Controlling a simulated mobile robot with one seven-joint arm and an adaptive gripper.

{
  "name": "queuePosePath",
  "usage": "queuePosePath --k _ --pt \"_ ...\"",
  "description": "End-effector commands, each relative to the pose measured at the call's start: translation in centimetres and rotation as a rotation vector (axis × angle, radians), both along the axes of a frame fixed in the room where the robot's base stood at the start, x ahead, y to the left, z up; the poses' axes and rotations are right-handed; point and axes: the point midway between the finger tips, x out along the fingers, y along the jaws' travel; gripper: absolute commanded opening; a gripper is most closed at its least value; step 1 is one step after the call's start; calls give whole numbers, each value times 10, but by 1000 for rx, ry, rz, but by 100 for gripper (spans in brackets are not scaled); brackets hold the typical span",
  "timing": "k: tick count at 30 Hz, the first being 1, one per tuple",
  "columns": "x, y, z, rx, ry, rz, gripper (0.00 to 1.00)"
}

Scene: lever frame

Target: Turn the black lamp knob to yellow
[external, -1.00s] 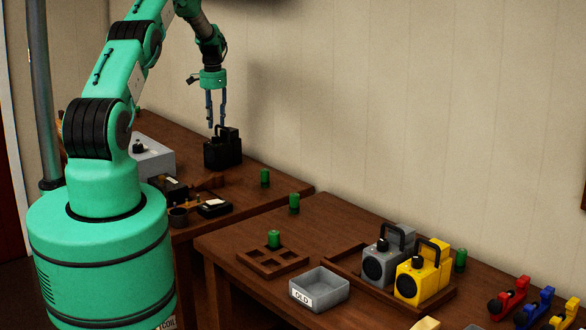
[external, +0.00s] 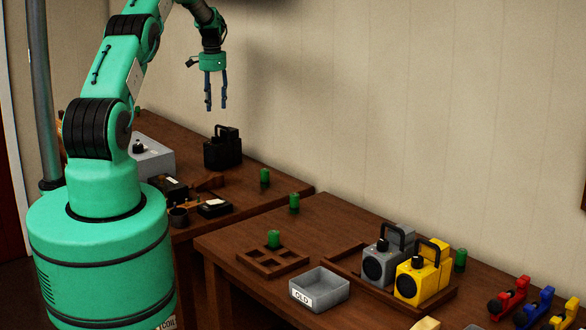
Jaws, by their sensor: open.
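A black lamp (external: 222,152) with a handle on top stands upright on the left table, towards its back edge. A small knob-like part shows on its top, but I cannot read its setting or any yellow mark. My gripper (external: 216,106) is above the black lamp, pointing down, with its two fingers apart and nothing between them. A clear gap lies between the fingertips and the lamp.
A grey box with a black knob (external: 152,158) sits left of the lamp. Green cylinders (external: 264,177) stand along the tables. The right table holds a grey lamp (external: 382,262), a yellow lamp (external: 418,281) and a grey bin marked OLD (external: 328,294).

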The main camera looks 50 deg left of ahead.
Motion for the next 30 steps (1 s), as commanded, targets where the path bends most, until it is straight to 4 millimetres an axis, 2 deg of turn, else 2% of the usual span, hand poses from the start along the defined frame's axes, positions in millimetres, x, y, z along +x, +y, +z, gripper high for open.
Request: queuePosePath --k 5,11,30 --pt "0 0 0 0 0 74 42" --pt "0 0 2 0 0 289 42" --pt "1 -1 10 0 1 1324 42"
